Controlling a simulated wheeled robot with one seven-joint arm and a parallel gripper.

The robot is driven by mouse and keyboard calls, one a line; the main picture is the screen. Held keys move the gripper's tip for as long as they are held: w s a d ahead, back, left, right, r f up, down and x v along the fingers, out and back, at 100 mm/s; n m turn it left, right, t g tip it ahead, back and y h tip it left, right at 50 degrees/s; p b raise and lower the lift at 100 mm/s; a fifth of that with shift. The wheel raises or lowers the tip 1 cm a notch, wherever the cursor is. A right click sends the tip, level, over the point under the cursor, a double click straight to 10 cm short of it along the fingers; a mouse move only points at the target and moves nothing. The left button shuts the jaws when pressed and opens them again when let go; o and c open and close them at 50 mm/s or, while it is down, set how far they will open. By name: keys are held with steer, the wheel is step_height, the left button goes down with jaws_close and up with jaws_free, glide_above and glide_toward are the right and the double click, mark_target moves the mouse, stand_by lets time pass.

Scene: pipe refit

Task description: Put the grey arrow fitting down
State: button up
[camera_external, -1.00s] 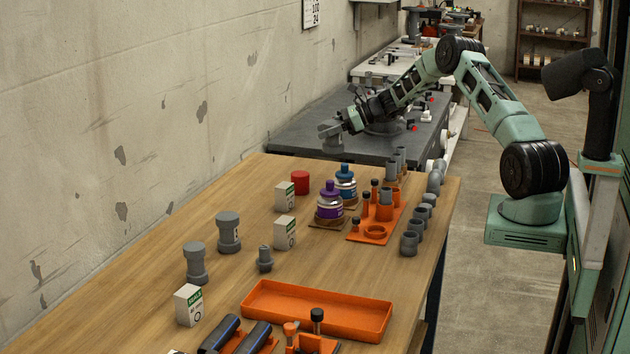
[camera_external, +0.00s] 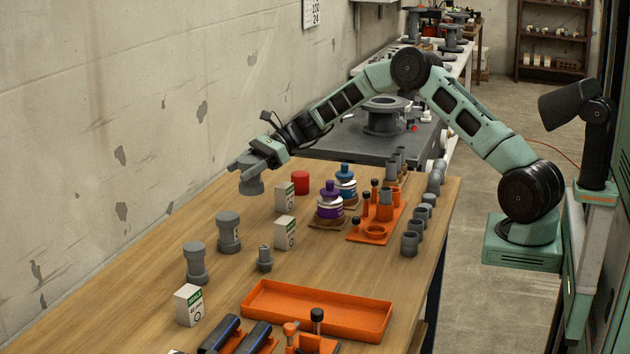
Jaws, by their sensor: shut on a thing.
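The grey arrow fitting (camera_external: 251,184) is at the far left part of the wooden table, just under the end of my arm. My gripper (camera_external: 250,164) is shut on its upper part. The fitting looks upright. I cannot tell whether its base touches the table or hangs slightly above it. The fingertips are small and partly merged with the grey of the fitting.
Grey fittings (camera_external: 228,232) stand nearer along the left side. A white box (camera_external: 285,196) and a red cap (camera_external: 300,182) stand right of the held fitting. Purple (camera_external: 329,206) and blue (camera_external: 345,184) bottles stand further right. An orange tray (camera_external: 318,311) lies in front. Bare wood surrounds the table's left side.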

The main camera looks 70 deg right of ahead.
step_height(320, 180, down, 9)
stand_by(0.4)
steer(key=shift+f, duration=0.1)
steer(key=o, duration=1.1)
steer(key=shift+c, duration=0.2)
